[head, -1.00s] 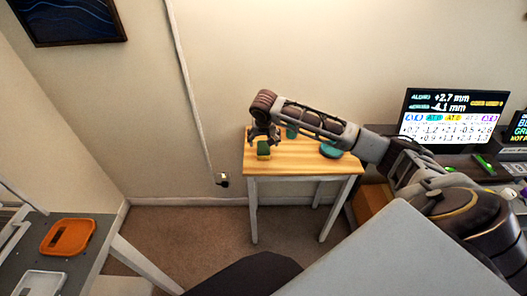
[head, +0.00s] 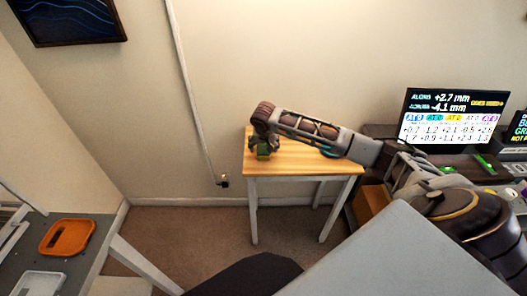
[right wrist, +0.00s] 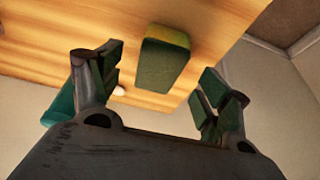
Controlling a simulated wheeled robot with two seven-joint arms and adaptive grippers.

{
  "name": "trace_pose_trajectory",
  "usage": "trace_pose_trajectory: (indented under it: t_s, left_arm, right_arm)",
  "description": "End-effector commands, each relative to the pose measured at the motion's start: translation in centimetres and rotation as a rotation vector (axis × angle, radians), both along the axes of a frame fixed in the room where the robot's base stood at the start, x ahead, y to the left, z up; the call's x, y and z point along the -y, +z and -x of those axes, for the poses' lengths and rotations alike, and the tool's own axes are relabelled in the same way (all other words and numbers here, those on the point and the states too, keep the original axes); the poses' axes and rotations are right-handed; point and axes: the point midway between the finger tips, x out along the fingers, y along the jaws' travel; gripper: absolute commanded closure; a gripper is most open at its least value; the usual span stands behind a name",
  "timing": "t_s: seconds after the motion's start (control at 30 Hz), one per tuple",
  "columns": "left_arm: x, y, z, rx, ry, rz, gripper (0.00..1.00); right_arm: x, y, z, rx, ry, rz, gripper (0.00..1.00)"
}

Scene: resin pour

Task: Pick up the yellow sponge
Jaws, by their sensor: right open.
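The sponge (right wrist: 163,58) is a block with a green broad face and a yellow strip at its far end. It stands on the small wooden table, and only a small part of it (head: 263,152) shows below my gripper in the head view. My right gripper (right wrist: 160,76) is open in the right wrist view, with one finger to each side of the sponge and gaps between. In the head view my right gripper (head: 262,146) is low over the table's left part. My left gripper is not in view.
The small wooden table (head: 305,163) has clear wood at its front. A teal round thing (head: 327,153) lies partly behind my right arm. A small pale thing (right wrist: 119,91) is near the left finger. An orange tray (head: 67,237) lies on the grey bench at left.

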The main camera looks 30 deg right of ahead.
Motion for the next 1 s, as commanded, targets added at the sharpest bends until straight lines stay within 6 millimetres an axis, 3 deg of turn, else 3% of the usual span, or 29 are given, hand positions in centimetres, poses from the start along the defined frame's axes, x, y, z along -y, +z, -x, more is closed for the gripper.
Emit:
trace_pose_trajectory:
  t_s: [0.5,1.0]
  left_arm:
    - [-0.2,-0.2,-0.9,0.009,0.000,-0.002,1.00]
    - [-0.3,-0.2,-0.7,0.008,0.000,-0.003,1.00]
  right_arm:
    - [0.9,-4.2,-1.6,-0.001,0.001,0.000,0.23]
    - [0.9,-4.4,-1.7,0.000,0.001,0.000,0.23]
